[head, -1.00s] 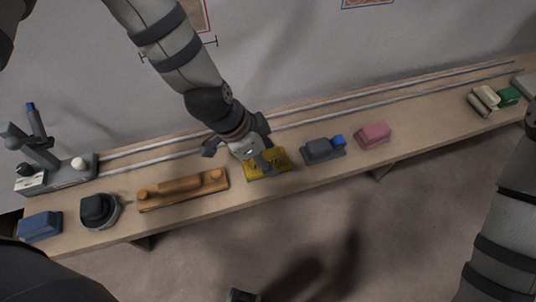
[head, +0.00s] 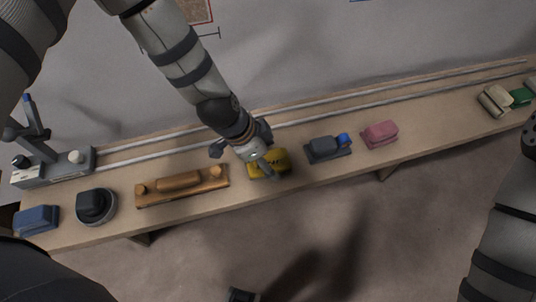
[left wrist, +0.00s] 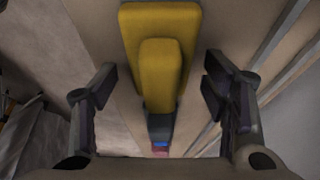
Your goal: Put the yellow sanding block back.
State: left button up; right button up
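The yellow sanding block (head: 281,158) rests on the wooden bench (head: 222,203), between the wooden plane-like tool and the dark grey block. In the left wrist view the yellow block (left wrist: 150,22) shows a broad base and a raised grip. My left gripper (head: 258,158) is just above it and partly covers it in the head view. In the left wrist view the fingers of the left gripper (left wrist: 160,88) are spread, with clear gaps on both sides of the block's grip. My right arm shows at the right edge; its gripper is not seen.
The wooden tool (head: 182,185) is left of the yellow block. The dark grey block with a blue knob (head: 327,149) and a pink block (head: 380,134) are right of it. A round black tool (head: 95,206) and blue block (head: 37,220) are farther left. Rails run behind.

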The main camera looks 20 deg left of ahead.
pick_arm(q)
jog(key=shift+r, duration=0.1)
jog(key=p+v, duration=0.3)
jog(key=v, duration=0.9)
jog(key=s+f+n, duration=0.1)
jog(key=s+f, duration=0.1)
jog(key=s, duration=0.1)
jog(key=s+a+f+n+g, duration=0.1)
jog(key=s+f, duration=0.1)
jog(key=s+a+f+n+y, duration=0.1)
jog(key=s+f, duration=0.2)
jog(key=shift+s+g, duration=0.3)
jog(key=s+a+f+n+g+y, duration=0.1)
jog(key=s+n, duration=0.3)
jog(key=s, duration=0.6)
jog(key=s+a+f+n+g+y, duration=0.1)
jog(key=s+a+f+n, duration=0.3)
jog(key=s, duration=0.6)
jog(key=shift+a+f+n+g+y, duration=0.2)
jog(key=shift+n+g+y, duration=0.1)
jog(key=shift+g, duration=0.1)
pick_arm(e)
jog(key=shift+t, duration=0.7)
jog(key=w+r, duration=0.3)
jog(key=shift+w+r, duration=0.1)
jog(key=shift+w, duration=0.1)
